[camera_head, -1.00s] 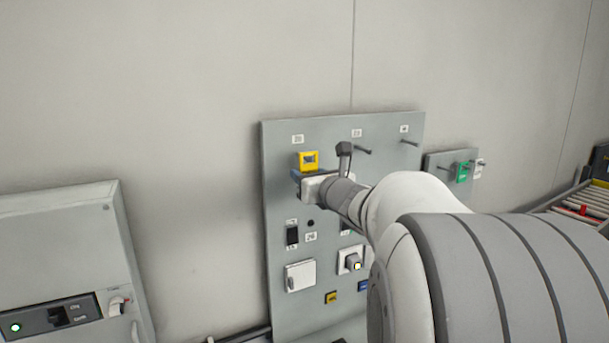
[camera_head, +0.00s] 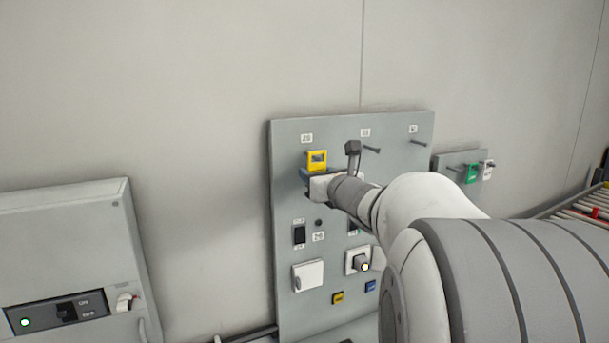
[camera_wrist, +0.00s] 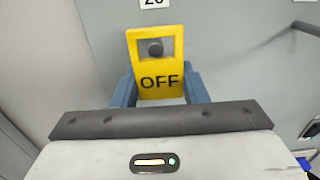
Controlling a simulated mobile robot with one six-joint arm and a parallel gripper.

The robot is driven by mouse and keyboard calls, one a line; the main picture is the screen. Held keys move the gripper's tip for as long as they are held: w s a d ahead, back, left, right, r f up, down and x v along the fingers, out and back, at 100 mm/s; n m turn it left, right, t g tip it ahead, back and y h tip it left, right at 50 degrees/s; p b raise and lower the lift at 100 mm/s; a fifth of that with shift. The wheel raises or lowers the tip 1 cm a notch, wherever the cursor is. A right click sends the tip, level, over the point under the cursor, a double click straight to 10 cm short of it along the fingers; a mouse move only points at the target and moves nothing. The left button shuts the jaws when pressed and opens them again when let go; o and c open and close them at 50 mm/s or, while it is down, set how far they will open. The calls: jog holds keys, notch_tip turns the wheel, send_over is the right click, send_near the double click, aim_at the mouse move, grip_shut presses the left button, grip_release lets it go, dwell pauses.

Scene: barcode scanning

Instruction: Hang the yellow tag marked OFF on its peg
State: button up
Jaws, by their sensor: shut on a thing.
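The yellow tag (camera_wrist: 157,66) marked OFF is upright in the wrist view, close in front of the grey panel. My gripper (camera_wrist: 158,88) is shut on the lower part of the tag, with a blue finger at each side. In the head view the tag (camera_head: 317,161) sits at the panel's upper left, below a label. I cannot tell how far the peg goes through the hole.
The grey panel (camera_head: 290,215) carries two bare pegs (camera_head: 371,149) to the right of the tag. Switches, a socket and small yellow and blue pieces sit lower on it. A smaller board with a green tag (camera_head: 472,173) is at right. A grey cabinet (camera_head: 70,235) stands at left.

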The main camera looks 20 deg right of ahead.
jog(key=shift+s, duration=0.1)
jog(key=shift+s, duration=1.65)
jog(key=s, duration=0.6)
jog(key=shift+d, duration=0.15)
